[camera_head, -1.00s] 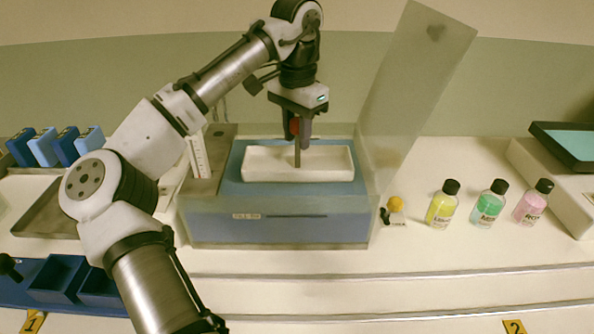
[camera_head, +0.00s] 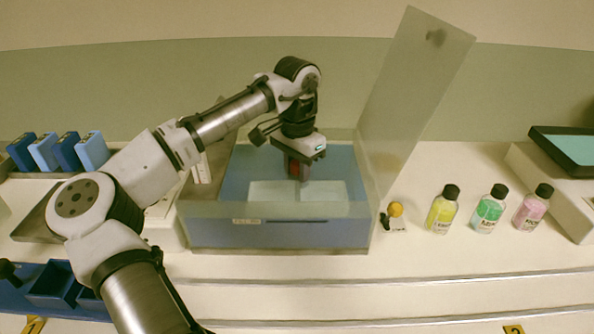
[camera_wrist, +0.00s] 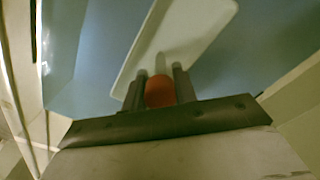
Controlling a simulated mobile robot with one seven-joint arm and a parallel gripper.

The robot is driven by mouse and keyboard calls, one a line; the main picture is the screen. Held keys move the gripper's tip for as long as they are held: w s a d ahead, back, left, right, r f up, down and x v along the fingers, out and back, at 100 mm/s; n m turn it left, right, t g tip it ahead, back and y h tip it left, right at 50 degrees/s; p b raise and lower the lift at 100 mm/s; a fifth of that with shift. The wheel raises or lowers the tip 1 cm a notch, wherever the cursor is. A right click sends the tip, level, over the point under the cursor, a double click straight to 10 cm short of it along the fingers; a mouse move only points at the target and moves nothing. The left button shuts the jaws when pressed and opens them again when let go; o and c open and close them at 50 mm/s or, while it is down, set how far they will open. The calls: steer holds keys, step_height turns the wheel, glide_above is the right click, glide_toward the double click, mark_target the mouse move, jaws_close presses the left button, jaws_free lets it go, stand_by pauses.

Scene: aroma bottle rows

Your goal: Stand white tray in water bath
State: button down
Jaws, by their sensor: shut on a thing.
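The white tray (camera_head: 330,190) is down inside the blue water bath (camera_head: 212,236), seen partly through the bath's clear front wall. In the wrist view the tray (camera_wrist: 187,30) appears as a pale shape against the blue interior. My gripper (camera_head: 301,178) reaches down into the bath from above and is shut on a red-orange handle (camera_wrist: 159,92) at the tray's middle. In the wrist view my gripper (camera_wrist: 160,75) has a finger on each side of that handle. Whether the tray touches the bath floor cannot be told.
The bath's clear lid (camera_head: 415,90) stands raised on its right side. Right of it are an orange-topped item (camera_head: 395,210) and yellow (camera_head: 441,212), green (camera_head: 489,210) and pink (camera_head: 533,209) bottles. Blue boxes (camera_head: 60,151) stand at left. The front counter is largely clear.

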steer(key=c, duration=1.1)
jaws_free()
step_height(320, 180, up, 12)
steer(key=shift+r, duration=0.15)
